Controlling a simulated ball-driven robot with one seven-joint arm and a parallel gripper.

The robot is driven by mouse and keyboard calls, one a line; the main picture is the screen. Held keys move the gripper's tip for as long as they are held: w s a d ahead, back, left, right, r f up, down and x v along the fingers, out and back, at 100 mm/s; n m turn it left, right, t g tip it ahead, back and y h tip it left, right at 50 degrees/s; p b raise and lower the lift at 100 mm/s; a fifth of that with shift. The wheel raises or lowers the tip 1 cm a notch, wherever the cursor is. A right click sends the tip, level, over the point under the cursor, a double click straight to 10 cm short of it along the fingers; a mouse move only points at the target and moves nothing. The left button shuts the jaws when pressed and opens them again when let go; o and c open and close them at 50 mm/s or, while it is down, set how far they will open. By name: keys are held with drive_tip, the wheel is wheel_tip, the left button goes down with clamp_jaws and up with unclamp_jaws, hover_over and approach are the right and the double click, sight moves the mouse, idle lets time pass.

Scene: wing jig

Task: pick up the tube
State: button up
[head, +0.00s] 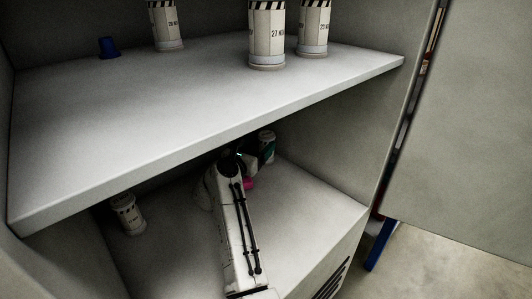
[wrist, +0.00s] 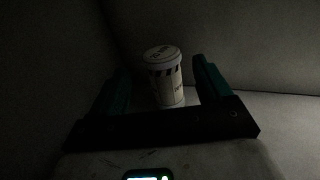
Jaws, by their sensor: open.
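A white tube (wrist: 168,82) with a dark striped band and a lid stands upright in the wrist view. My gripper (wrist: 157,76) is open, and one green finger shows on each side of the tube, with gaps visible. How far the tube sits between the fingers is hard to tell in the dark. In the head view, the tube's top (head: 266,135) shows beyond my gripper (head: 263,153) on the lower shelf, with its lower part hidden by the gripper. Another white tube (head: 128,214) stands on the lower shelf at the left.
The upper shelf (head: 190,105) overhangs my arm. On it stand several larger white canisters (head: 267,40) and a small blue cup (head: 108,48). A pink object (head: 249,183) is partly hidden beside my arm. The cabinet's right wall (head: 395,135) bounds the space. Open floor lies at right.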

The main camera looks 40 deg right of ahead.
sight(263, 139)
drive_tip(key=shift+w+d, duration=0.3)
drive_tip(key=shift+d, duration=0.35)
drive_tip(key=b+x, duration=0.3)
drive_tip(key=x, duration=0.1)
drive_tip(key=shift+s+d+f, duration=0.1)
drive_tip(key=shift+s+d, duration=0.05)
drive_tip(key=shift+w+d, duration=0.3)
drive_tip(key=shift+d, duration=0.2)
drive_tip(key=shift+c, duration=0.2)
drive_tip(key=c, duration=1.1)
